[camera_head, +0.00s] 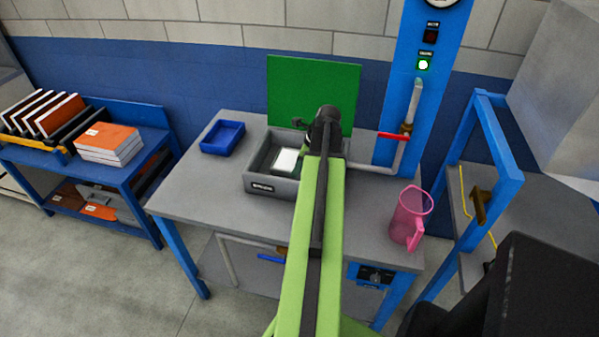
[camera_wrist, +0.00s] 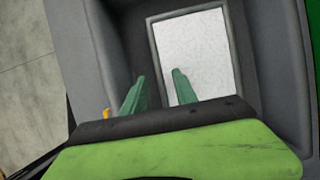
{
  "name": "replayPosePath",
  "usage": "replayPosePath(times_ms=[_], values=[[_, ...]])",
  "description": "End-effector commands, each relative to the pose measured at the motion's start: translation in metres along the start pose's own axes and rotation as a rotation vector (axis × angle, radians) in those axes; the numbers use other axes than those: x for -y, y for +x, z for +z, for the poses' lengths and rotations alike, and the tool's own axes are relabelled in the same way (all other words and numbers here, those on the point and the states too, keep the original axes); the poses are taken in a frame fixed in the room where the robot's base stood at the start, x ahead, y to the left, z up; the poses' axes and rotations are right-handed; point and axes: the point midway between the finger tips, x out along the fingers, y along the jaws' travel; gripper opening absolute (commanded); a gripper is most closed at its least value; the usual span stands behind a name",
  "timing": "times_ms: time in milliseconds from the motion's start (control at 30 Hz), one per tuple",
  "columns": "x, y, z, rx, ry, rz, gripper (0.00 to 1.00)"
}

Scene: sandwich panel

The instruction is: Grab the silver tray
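The silver tray (camera_head: 286,160) is a pale, flat rectangle with a darker rim. It lies inside a grey open-topped bin (camera_head: 262,186) on the grey workbench, and the arm hides part of the bin's right side. In the wrist view the tray (camera_wrist: 197,48) fills the middle of the bin. My gripper (camera_wrist: 158,77) is open, with its two green fingers apart and nothing between them. The left finger is by the tray's left rim and the right finger overlaps its surface. I cannot tell the height gap. The fingers are not clear in the head view.
A blue tray (camera_head: 222,138) sits left on the bench (camera_head: 190,190). A green panel (camera_head: 310,92) stands behind the bin. A pipe with a red handle (camera_head: 393,136) and a pink jug (camera_head: 408,218) are at the right. The bench's left front is clear.

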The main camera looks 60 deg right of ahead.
Motion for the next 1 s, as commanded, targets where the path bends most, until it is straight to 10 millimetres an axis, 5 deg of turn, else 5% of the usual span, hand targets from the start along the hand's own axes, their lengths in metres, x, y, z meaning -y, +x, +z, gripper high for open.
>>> replayPosePath(times_ms=[33, 200, 400, 700, 1000], values=[[-0.001, 0.018, -0.004, 0.000, -0.001, 0.000, 0.35], [-0.001, 0.039, -0.002, 0.000, 0.000, 0.000, 0.35], [-0.001, 0.035, 0.000, 0.000, 0.000, 0.000, 0.35], [-0.001, 0.035, 0.000, 0.000, 0.000, 0.000, 0.00], [-0.001, 0.035, 0.000, 0.000, 0.000, 0.000, 0.00]])
